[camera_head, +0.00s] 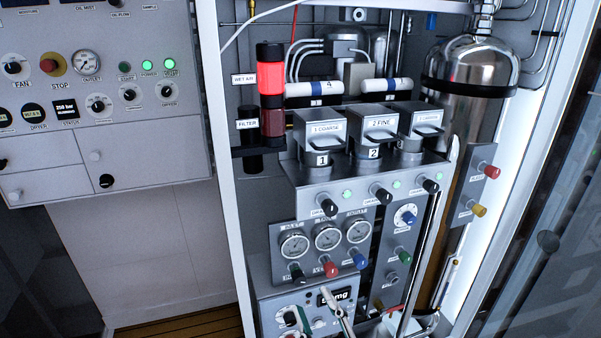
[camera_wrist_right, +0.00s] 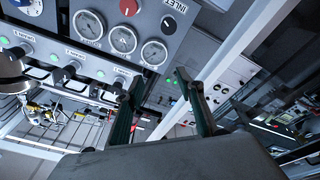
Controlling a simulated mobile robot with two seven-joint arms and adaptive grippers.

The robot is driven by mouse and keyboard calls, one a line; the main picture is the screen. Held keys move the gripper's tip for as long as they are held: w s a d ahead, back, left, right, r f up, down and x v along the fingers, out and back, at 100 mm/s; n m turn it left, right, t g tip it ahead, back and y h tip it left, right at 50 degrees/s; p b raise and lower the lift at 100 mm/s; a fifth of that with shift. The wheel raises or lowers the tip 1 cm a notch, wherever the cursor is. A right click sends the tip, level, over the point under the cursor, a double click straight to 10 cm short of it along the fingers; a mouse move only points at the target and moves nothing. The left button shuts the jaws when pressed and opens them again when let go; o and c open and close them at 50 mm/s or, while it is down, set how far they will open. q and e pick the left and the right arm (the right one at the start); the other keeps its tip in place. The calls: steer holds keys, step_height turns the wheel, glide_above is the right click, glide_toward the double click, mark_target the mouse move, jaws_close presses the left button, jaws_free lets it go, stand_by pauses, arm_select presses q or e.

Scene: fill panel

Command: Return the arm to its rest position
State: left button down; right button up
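My right gripper (camera_head: 314,308) shows at the bottom of the head view, in front of the lower control box (camera_head: 262,290), with its arm mostly out of frame. In the right wrist view its two dark green fingers (camera_wrist_right: 160,80) stand apart with nothing between them, so it is open and empty. Past the fingers, the gauge panel (camera_wrist_right: 105,62) shows tilted. I cannot tell the exact gap between fingers and panel. My left gripper is in neither view.
A fill panel with three gauges (camera_head: 327,236), several knobs and filter housings (camera_head: 374,146) stands ahead. A lit red beacon (camera_head: 270,77) is at its upper left. A steel cylinder (camera_head: 470,75) is at right. A wall control panel (camera_head: 110,150) is at left.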

steer(key=s+d+f+m+g+h, duration=0.1)
steer(key=s+d+f, duration=0.3)
steer(key=f, duration=0.6)
steer(key=s+d+f+m+g+h, duration=0.2)
steer(key=s+d+f+m+g, duration=0.2)
steer(key=d+f, duration=0.4)
steer(key=s+d+f+m+g+h, duration=0.2)
steer(key=d+f, duration=0.5)
steer(key=f, duration=0.6)
steer(key=s+g, duration=0.1)
steer(key=s, duration=0.1)
steer(key=shift+s+f+m, duration=0.25)
steer(key=shift+s+m, duration=0.05)
steer(key=shift+s, duration=0.05)
